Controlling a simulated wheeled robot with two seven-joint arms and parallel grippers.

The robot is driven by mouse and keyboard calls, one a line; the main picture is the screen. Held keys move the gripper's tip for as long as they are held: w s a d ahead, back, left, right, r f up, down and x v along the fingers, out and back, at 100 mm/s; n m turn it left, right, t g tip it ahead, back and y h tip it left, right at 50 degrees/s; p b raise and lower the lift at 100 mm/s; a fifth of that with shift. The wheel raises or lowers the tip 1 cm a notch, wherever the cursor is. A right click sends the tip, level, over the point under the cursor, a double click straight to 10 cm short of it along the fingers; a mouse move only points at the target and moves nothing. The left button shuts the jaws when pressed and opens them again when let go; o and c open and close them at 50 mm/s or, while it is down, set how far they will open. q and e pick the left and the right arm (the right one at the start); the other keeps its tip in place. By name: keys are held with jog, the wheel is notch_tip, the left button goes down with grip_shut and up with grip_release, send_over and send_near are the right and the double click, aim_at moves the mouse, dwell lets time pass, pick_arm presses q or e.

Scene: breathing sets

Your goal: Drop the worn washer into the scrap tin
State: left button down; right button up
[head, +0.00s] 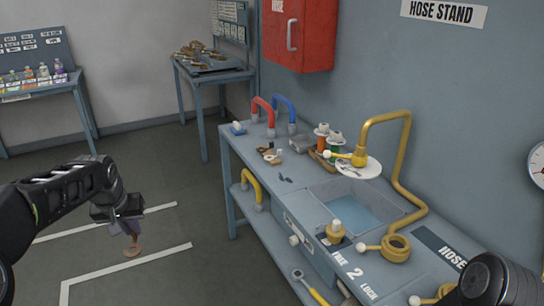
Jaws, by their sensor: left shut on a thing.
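My left gripper (128,228) hangs over the floor at the left, clear of the bench, with its jaws pointing down. It is shut on a small brown ring-shaped piece (133,251), which looks like the worn washer and hangs just below the fingertips. The fingers hide its upper part. A small grey box-like container (300,144) stands at the back of the bench; I cannot tell whether it is the scrap tin. Part of my right arm shows at the bottom right, but its gripper is out of view.
A red cabinet (300,35) hangs above. Open floor lies between my left gripper and the bench.

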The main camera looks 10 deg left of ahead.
pick_arm(q)
jog(key=s+d+f+m, duration=0.1)
jog(key=d+m, duration=0.1)
jog(key=d, duration=0.9)
jog(key=s+d+f+m+h, duration=0.1)
jog(key=d+f, duration=0.1)
jog(key=d, duration=0.9)
jog(key=shift+s+d+f+m, duration=0.3)
jog(key=shift+s+d+m, duration=0.05)
jog(key=shift+m, duration=0.05)
